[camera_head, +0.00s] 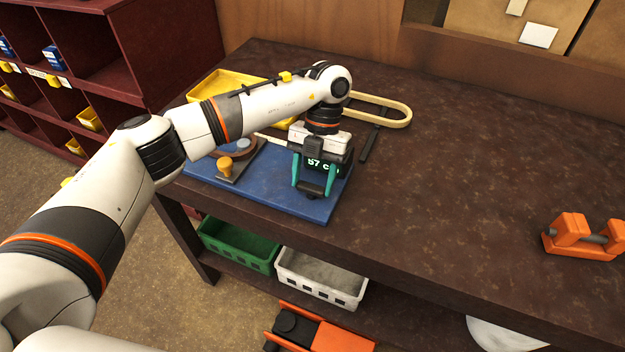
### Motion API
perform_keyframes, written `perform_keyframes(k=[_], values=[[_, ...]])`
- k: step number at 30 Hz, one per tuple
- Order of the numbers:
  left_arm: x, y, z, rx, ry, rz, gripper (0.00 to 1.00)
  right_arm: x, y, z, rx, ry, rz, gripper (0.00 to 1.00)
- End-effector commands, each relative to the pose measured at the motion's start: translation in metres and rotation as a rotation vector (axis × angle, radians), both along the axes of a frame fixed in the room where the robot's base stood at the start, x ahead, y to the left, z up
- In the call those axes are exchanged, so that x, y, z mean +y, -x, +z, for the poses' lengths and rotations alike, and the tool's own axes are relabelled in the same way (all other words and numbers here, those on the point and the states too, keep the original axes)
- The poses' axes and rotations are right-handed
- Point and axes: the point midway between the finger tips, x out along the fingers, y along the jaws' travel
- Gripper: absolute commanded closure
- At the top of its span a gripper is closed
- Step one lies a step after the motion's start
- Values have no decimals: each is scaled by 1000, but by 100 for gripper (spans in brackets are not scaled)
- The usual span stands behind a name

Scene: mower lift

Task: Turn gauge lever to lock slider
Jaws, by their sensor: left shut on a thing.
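A dark gauge (334,166) with a lit green readout, partly covered, stands at the right part of a blue board (277,198) on the brown workbench. My left gripper (315,190) comes down over it from above, with teal fingers on either side of its dark body. The fingers are shut on the gauge, as far as I can see. The gauge lever and slider cannot be made out; the gripper hides much of the gauge. My right gripper is not in view.
Left on the board is a wooden-knobbed piece (225,165). Behind my arm are a yellow tray (215,83) and a pale loop (385,103). An orange clamp-like tool (572,238) sits far right. The bench between is clear. Green (235,243) and white (320,278) baskets sit below.

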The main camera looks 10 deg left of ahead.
Motion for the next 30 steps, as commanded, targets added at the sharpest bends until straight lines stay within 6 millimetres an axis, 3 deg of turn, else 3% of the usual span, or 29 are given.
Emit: perform_keyframes(k=[19,20,23,30], values=[[-1,-1,1,-4,1,-47,65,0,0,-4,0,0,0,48],[-1,-1,1,-4,1,-47,37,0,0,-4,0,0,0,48],[-1,-1,1,-4,1,-47,21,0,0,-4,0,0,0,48],[-1,0,1,-2,1,-45,20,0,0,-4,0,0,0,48]])
